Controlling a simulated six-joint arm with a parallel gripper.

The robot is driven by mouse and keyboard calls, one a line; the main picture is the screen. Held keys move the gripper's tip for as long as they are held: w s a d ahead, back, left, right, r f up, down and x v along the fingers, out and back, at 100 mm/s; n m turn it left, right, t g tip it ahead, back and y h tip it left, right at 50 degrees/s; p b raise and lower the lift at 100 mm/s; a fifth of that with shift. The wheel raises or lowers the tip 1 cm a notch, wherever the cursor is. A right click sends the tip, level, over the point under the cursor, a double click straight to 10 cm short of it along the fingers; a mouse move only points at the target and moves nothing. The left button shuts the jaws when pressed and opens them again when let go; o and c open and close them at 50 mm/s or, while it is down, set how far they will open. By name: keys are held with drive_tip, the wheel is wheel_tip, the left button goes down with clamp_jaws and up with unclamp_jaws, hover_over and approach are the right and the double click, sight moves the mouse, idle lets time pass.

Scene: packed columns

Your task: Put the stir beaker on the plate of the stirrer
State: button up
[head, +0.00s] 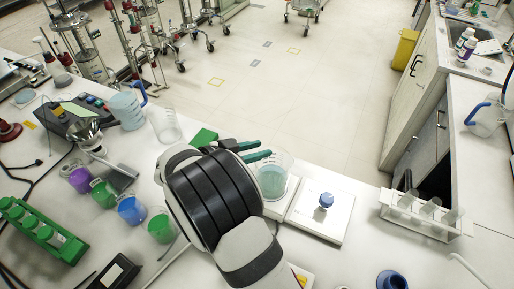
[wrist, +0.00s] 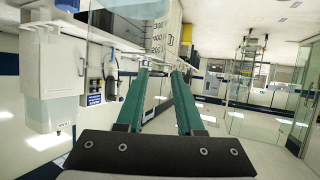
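I cannot tell whether a finger touches the glass.
A white flat device (head: 336,226) with a blue-topped item (head: 325,201) stands right of the beaker. A rack of tubes (head: 427,215) is farther right. Coloured cups (head: 132,211), a blue-handled jug (head: 127,108) and an empty beaker (head: 165,125) crowd the left.

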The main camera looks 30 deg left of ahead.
drive_tip(key=v, duration=1.2)
drive_tip(key=w+d+r+m+t+y, duration=0.15)
drive_tip(key=w+r+y, duration=0.45)
drive_tip(key=w, duration=0.6)
drive_tip(key=d+r+n+g+y, duration=0.2)
drive_tip(key=d+r+g+y, duration=0.1)
drive_tip(key=d+r+y, duration=0.35)
drive_tip(key=s+d+f+g+h, duration=0.2)
drive_tip(key=s+d+f+g, duration=0.3)
drive_tip(key=s+d, duration=0.7)
drive_tip(key=s+d+f+m+g+h, duration=0.1)
drive_tip(key=s+d+f+g+h, duration=0.2)
drive_tip(key=s+d, duration=0.9)
drive_tip(key=s+f+g, duration=0.2)
drive_tip(key=s+f, duration=0.1)
drive_tip(key=shift+s, duration=0.3)
